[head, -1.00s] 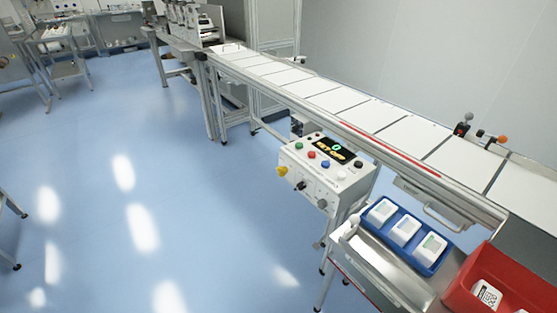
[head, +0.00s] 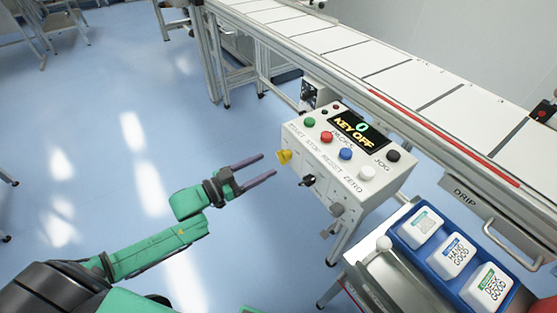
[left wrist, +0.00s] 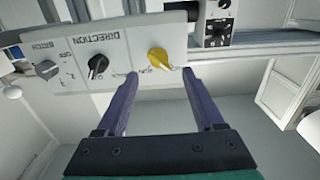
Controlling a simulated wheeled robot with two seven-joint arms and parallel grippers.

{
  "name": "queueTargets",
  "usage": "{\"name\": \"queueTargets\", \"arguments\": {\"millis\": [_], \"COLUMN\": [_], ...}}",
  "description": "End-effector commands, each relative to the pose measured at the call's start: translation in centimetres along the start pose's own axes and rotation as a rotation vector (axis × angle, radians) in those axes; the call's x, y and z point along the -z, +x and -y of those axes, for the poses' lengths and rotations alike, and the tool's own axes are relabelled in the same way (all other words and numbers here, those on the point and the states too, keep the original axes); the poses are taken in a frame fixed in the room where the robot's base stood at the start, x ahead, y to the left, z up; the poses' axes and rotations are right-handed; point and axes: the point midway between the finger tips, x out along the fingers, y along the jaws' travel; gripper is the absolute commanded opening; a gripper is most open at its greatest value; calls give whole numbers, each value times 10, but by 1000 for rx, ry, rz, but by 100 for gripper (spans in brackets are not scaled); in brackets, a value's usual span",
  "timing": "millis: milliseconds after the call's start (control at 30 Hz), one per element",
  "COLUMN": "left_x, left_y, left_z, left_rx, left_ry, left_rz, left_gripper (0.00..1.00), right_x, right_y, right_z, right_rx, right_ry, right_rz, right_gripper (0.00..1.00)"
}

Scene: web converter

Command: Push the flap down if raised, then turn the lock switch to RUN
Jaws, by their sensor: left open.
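The control box (head: 345,150) has a display reading "KEY OFF". A yellow switch (head: 284,156), apparently the lock switch, is on its front face at the left end; it also shows in the left wrist view (left wrist: 160,60). No raised flap can be made out over it, and its lettering is too small to read. My left gripper (head: 268,165) is open and empty, its fingers pointing at the yellow switch. In the left wrist view the switch is between and just beyond the fingertips (left wrist: 160,75), with no clear contact. My right gripper is not in view.
A black DIRECTION knob (head: 308,181) and a grey knob (head: 337,209) are right of the switch. Coloured buttons line the box top. The conveyor (head: 400,72) runs behind. A blue tray (head: 452,289) of white boxes is at lower right.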

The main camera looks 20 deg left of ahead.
Motion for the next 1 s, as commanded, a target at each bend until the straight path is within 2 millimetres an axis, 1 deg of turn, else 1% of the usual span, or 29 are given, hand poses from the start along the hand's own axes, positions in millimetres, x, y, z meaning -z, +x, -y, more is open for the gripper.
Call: {"name": "queueTargets", "arguments": {"millis": [33, 100, 200, 333, 567, 600, 667, 700, 733, 767, 1000], "left_x": [0, 1, 0, 0, 0, 0, 0, 0, 0, 0, -1], "left_y": [14, 30, 46, 56, 57, 57, 57, 57, 57, 57, 57], "left_z": [1, 0, 1, 0, 0, 0, 0, 0, 0, 0, 0], "left_rx": [1, 0, 1, 1, 1, 1, 1, 1, 1, 1, 1], "left_ry": [2, 2, 1, 0, 1, 1, 1, 1, 1, 1, 10], "left_rz": [-6, -5, -3, 0, 2, 1, 1, 1, 1, 1, 2], "left_gripper": [70, 70, 70, 70, 70, 54, 31, 16, 5, 0, 0], "right_x": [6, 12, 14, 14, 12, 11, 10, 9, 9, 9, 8], "right_y": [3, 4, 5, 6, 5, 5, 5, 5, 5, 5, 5], "right_z": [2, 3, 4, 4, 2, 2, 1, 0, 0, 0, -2], "right_rx": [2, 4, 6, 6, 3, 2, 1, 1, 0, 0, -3], "right_ry": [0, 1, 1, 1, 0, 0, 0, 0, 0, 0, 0], "right_rz": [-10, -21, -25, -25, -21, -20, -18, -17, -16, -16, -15], "right_gripper": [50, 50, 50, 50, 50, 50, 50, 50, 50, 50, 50]}}
